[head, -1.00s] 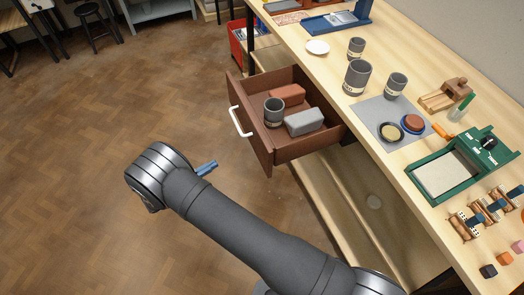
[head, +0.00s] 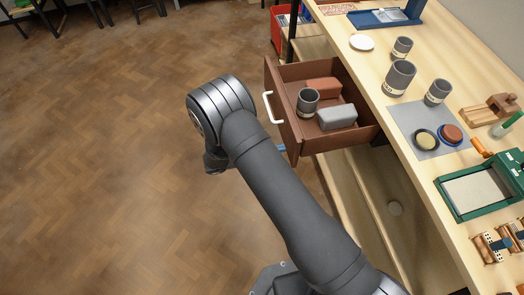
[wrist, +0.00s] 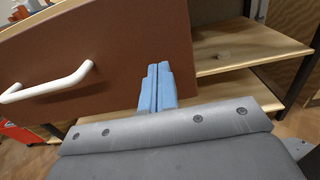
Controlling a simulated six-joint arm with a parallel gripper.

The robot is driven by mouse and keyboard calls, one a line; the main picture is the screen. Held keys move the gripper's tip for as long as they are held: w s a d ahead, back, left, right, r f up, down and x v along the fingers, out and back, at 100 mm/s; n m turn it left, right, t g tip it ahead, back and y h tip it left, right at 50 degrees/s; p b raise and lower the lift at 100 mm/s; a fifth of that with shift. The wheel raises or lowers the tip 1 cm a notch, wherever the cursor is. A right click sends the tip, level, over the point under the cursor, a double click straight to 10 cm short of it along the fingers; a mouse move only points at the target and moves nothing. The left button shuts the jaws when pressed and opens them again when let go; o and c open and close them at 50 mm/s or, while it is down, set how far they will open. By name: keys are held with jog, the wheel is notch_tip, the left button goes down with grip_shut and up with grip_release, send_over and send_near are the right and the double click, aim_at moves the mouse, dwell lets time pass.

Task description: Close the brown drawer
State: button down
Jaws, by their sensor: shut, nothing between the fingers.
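The brown drawer (head: 291,126) stands pulled out from the wooden workbench, its white handle (head: 268,107) on the front panel. Inside it are a dark grey cup (head: 307,102), a reddish block (head: 324,88) and a grey block (head: 337,117). In the wrist view the drawer front (wrist: 120,50) fills the upper left, with the white handle (wrist: 48,84) at left. My gripper's blue fingers (wrist: 157,88) are together and empty, in front of the panel's right part, right of the handle; I cannot tell if they touch it. In the head view my arm mostly hides the gripper; a bit of blue (head: 282,148) shows near the drawer's lower front corner.
The benchtop (head: 428,178) holds several cups, a grey mat (head: 407,117), a green-framed tray (head: 478,192) and a white dish (head: 362,42). Open lower shelves (wrist: 240,52) lie under the bench. The floor (head: 110,150) left of the drawer is clear.

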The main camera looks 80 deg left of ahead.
aim_at(322, 140)
jog(key=shift+w, duration=0.8)
jog(key=shift+w, duration=0.15)
jog(key=w, duration=2.8)
jog(key=shift+w, duration=0.4)
jog(key=shift+r, duration=0.1)
jog(key=shift+a, duration=0.1)
jog(key=shift+s, duration=0.5)
jog(key=s, duration=1.3)
jog(key=shift+s, duration=0.35)
jog(key=w, duration=1.4)
